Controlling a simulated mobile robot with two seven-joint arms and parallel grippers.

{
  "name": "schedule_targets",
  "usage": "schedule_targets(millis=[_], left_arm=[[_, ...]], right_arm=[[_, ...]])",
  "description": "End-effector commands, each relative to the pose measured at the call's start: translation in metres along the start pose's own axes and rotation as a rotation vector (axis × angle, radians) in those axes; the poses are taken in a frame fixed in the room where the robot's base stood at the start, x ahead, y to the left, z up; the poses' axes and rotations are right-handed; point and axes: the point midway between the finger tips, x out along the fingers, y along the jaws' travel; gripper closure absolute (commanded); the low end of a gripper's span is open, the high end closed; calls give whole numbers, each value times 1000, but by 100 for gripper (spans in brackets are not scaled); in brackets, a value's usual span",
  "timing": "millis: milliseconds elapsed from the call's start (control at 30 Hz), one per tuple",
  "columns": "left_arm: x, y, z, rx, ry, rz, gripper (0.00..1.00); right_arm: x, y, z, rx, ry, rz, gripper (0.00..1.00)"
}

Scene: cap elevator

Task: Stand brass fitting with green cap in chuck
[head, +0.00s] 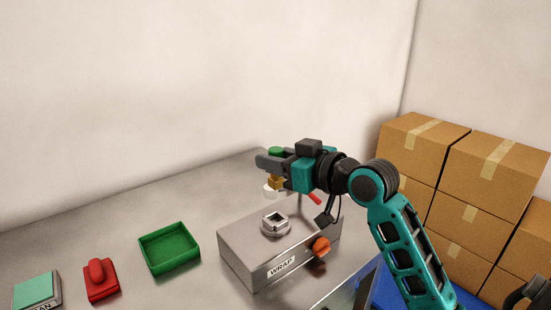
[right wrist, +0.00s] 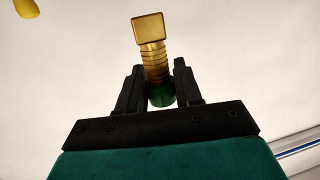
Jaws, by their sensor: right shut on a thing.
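My right gripper (head: 272,167) is shut on the brass fitting (head: 277,183) in the head view, above the chuck and apart from it. The fitting's green cap (head: 277,150) shows above the fingers and its brass end below them. In the right wrist view, the fitting (right wrist: 150,45) has a square end and a ridged body, with the green cap (right wrist: 162,97) between the fingers (right wrist: 158,88). The chuck (head: 275,223) is a round seat with a square opening on top of the grey WRAP box (head: 245,250); it looks empty. My left gripper is not in view.
A green tray (head: 168,249), a red handled block (head: 101,281) and a pad with a pale green top (head: 36,290) lie left of the box. An orange knob (head: 320,246) sticks out of the box's side. Stacked cartons (head: 440,190) stand at the right.

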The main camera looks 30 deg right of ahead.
Motion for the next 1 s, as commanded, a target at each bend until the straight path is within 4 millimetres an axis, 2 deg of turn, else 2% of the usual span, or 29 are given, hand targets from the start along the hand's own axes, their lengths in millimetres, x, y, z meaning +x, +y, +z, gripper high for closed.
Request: schedule_targets(millis=[533, 1000], left_arm=[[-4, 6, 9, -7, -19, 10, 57], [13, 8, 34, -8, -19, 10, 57]], right_arm=[[0, 0, 0, -4, -1, 5, 100], [7, 0, 45, -1, -2, 4, 100]])
